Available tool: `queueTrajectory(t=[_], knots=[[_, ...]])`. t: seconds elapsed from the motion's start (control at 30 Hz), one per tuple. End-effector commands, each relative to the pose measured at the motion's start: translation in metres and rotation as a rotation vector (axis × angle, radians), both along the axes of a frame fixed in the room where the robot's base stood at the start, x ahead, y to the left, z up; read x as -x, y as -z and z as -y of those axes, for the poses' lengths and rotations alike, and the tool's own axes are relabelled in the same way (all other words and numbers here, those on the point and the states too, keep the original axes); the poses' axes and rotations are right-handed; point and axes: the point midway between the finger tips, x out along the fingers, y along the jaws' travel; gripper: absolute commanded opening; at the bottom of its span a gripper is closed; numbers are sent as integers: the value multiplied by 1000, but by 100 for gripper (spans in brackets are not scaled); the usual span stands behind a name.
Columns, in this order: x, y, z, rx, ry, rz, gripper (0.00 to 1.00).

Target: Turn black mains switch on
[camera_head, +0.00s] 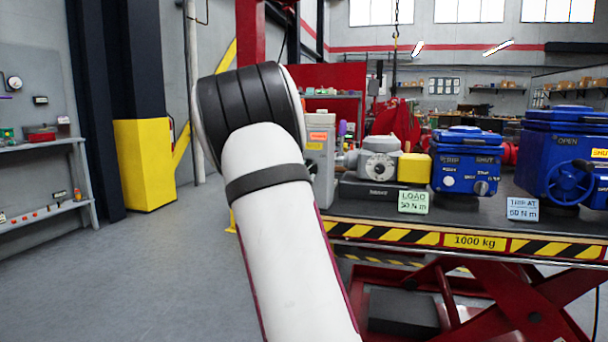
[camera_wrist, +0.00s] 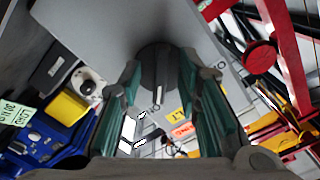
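The black mains switch (camera_wrist: 158,68) shows in the wrist view as a dark round knob with a raised grip bar, on the face of a grey box (camera_wrist: 100,20). My gripper (camera_wrist: 160,75) points at it, with one green-padded finger on each side of the knob. The fingers are apart; I cannot tell whether either touches the bar. In the head view the grey box (camera_head: 318,150), with orange and yellow labels, stands at the table's left end, partly behind my arm. The switch and my gripper are hidden there.
A grey device (camera_head: 379,160) with a yellow block (camera_head: 414,168), then blue actuators (camera_head: 466,160) (camera_head: 565,150), stand along the lift table (camera_head: 470,241). Small signs (camera_head: 414,202) stand at its front edge. A red post (camera_wrist: 285,60) is near the box in the wrist view. Floor at left is clear.

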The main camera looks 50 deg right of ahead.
Motion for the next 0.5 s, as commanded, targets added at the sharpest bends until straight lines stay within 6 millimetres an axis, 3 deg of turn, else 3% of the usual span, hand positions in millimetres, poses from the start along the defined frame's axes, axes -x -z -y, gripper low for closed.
queueTrajectory(t=[0.27,0.5], knots=[[4,-1,-11,0,-1,1,31],[21,-1,-53,-1,-3,3,31]])
